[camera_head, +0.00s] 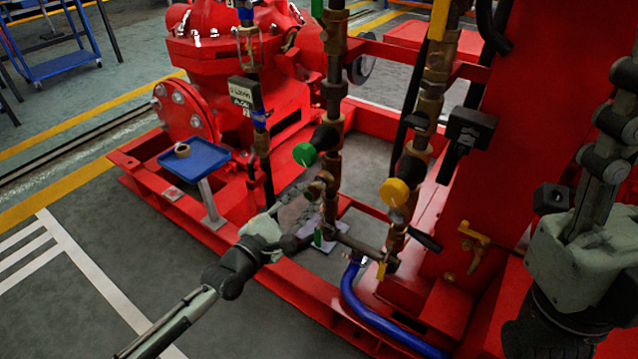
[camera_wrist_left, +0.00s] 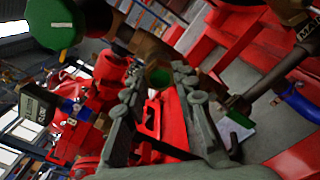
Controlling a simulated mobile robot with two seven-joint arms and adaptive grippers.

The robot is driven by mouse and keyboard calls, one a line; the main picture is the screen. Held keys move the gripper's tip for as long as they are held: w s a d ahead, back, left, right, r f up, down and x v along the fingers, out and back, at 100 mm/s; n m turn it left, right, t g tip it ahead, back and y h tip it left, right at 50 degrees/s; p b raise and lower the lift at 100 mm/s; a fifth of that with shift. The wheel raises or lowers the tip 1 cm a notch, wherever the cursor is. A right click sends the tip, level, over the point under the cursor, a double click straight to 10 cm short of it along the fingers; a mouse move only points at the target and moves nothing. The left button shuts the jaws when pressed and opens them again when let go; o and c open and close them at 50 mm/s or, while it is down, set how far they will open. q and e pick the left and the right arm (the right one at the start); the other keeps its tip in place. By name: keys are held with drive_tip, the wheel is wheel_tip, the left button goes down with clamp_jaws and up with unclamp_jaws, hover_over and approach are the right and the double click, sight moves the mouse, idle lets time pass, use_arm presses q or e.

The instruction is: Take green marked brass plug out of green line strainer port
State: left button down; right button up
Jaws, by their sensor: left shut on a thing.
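The green line is a vertical brass and dark pipe with a green round knob (camera_head: 305,154), large in the left wrist view (camera_wrist_left: 54,22). Its brass strainer (camera_head: 321,189) sits just below the knob. My left gripper (camera_head: 312,190) reaches it from the lower left. In the left wrist view the fingers (camera_wrist_left: 159,78) are shut on a small brass plug with a green mark (camera_wrist_left: 158,76). The fingers partly hide it, and I cannot tell whether it still sits in the port. My right gripper (camera_head: 612,125) is at the right edge; its finger gap is unclear.
A blue tray (camera_head: 207,155) on a post, with a small ring (camera_head: 182,149) on it, stands to the left. A similar line with a yellow knob (camera_head: 394,192) is to the right. A blue hose (camera_head: 352,293) curves below. The red frame (camera_head: 305,290) surrounds the lines.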

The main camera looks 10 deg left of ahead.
sight(308, 195)
use_arm(q)
drive_tip(key=shift+p+v, duration=0.4)
drive_tip(key=shift+v, duration=1.85)
drive_tip(key=shift+r, duration=0.15)
